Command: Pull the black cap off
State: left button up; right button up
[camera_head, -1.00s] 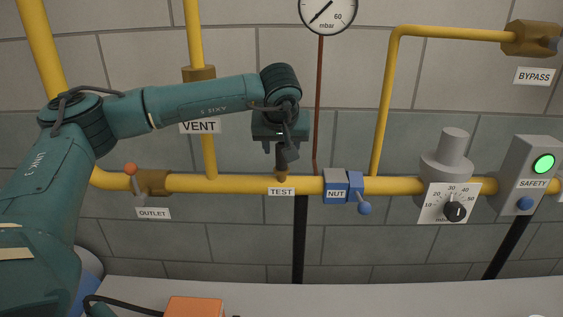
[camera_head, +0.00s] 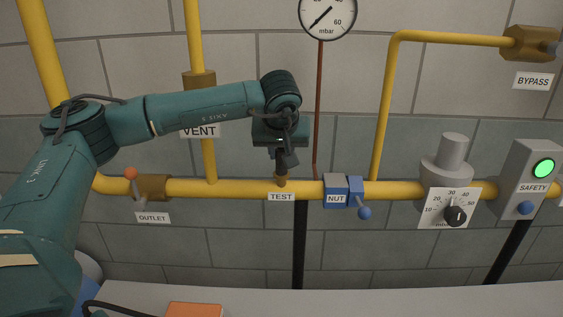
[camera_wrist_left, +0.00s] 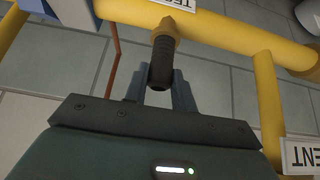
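The black cap (camera_wrist_left: 161,62) is a dark ribbed sleeve in the left wrist view. It sits on a brass fitting (camera_wrist_left: 166,30) on the yellow pipe, at the TEST label (camera_head: 281,196). My left gripper (camera_wrist_left: 159,88) points at the cap with its two blue-grey fingers apart, one on each side of the cap's free end. I cannot tell whether the fingers touch the cap. In the head view my left gripper (camera_head: 285,160) is right above the TEST fitting (camera_head: 281,181) and mostly hides the cap. My right gripper is not in view.
The yellow pipe (camera_head: 240,189) runs across the tiled wall. A blue union nut (camera_head: 335,186) with a blue lever (camera_head: 364,213) is right of TEST. The VENT pipe (camera_head: 208,155) rises at left, and a thin red-brown pipe (camera_head: 318,110) rises to a gauge (camera_head: 327,12).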

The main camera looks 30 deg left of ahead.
aim_at(281, 149)
pick_arm(q)
jog(key=c, duration=0.4)
jog(key=shift+r, duration=0.1)
jog(key=shift+r, duration=0.1)
jog(key=shift+r+p, duration=1.75)
jog(key=shift+r, duration=0.35)
jog(key=shift+r, duration=0.15)
jog(key=shift+r+p, duration=1.85)
jog(key=shift+r, duration=0.55)
jog(key=shift+s+d+r, duration=0.35)
jog(key=shift+s+d, duration=0.2)
jog(key=shift+s, duration=0.3)
jog(key=shift+s+d+r, duration=0.3)
jog(key=shift+s+d, duration=0.2)
jog(key=shift+s, duration=0.4)
jog(key=shift+s+d+r, duration=0.35)
jog(key=shift+s+d, duration=0.2)
jog(key=shift+s, duration=0.3)
